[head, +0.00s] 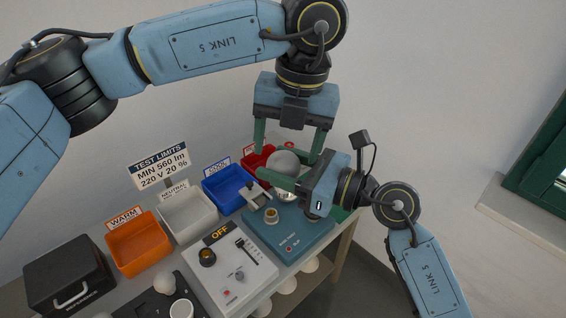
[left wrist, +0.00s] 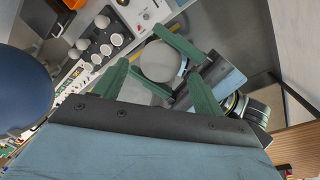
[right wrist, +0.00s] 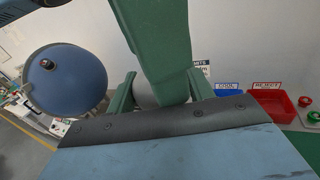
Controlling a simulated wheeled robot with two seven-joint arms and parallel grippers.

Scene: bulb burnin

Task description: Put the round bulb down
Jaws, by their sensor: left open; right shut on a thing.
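The round bulb (head: 283,163) is a large pale globe above the teal tester (head: 290,236) in the head view. My right gripper (head: 274,168) is shut on it from the right side. The bulb also shows between the right fingers in the left wrist view (left wrist: 160,61), and partly in the right wrist view (right wrist: 146,90), where a green finger hides much of it. My left gripper (head: 290,148) points down from above, open, with its fingers on either side of the globe. I cannot tell whether they touch it. The bulb's base is mostly hidden.
Orange (head: 140,245), white (head: 188,214), blue (head: 228,188) and red (head: 257,158) bins line the table's back. A white control box (head: 230,268) reading OFF stands left of the tester. A black case (head: 68,272) sits far left. Both arms crowd the space above the tester.

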